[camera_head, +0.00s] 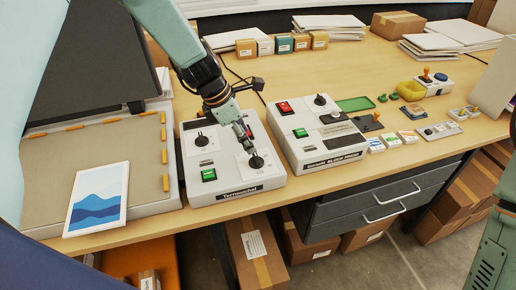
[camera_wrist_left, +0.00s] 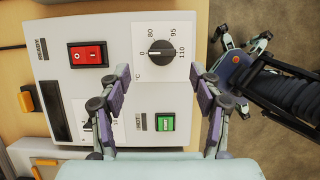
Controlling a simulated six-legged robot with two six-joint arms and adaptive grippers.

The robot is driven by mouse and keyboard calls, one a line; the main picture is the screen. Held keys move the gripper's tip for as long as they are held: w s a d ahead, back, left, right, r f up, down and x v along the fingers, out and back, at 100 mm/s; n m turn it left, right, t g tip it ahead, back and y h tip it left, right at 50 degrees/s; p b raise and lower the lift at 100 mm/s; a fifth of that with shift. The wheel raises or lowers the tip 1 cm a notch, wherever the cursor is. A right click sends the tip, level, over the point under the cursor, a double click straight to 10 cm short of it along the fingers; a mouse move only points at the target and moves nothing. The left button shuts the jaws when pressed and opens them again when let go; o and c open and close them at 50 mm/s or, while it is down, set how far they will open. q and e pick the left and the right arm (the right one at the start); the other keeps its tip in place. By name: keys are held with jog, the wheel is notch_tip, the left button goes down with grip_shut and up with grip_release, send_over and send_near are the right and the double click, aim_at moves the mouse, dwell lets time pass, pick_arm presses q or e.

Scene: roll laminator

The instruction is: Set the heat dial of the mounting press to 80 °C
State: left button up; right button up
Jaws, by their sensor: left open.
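The control box (camera_head: 236,189) of the left machine has a white top with a heat dial (camera_head: 256,161) near its front right corner. In the left wrist view the black heat dial (camera_wrist_left: 161,52) sits on a white scale marked 0, 80, 95, 110 and °C; its white line seems to point left, towards 0. My left gripper (camera_head: 247,136) is above the box, just behind the dial. In the left wrist view its open, empty fingers (camera_wrist_left: 164,88) stand apart, with the dial beyond them.
The box carries a red switch (camera_wrist_left: 88,55), a green button (camera_wrist_left: 165,122) and a second dial (camera_head: 201,140). A similar box (camera_head: 318,136) stands to the right. The open press bed with a blue picture (camera_head: 97,199) is at left. Small stationery lies further right.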

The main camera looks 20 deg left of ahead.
aim_at(256, 157)
pick_arm(q)
notch_tip(256, 157, down, 4)
jog(key=shift+s+d+r, duration=0.1)
jog(key=shift+d, duration=0.05)
jog(key=d+f, duration=0.1)
jog(key=w+f, duration=0.1)
jog(key=shift+d+f+b, duration=0.3)
jog(key=shift+d, duration=0.1)
jog(key=shift+w+f, duration=0.1)
jog(key=shift+f, duration=0.15)
jog(key=shift+s+a+r, duration=0.1)
jog(key=shift+s+a, duration=0.1)
jog(key=shift+a, duration=0.05)
jog(key=shift+c, duration=0.4)
jog(key=shift+w+d, duration=0.2)
jog(key=shift+d, duration=0.1)
jog(key=c, duration=0.5)
jog(key=shift+a, duration=0.1)
jog(key=c, duration=0.6)
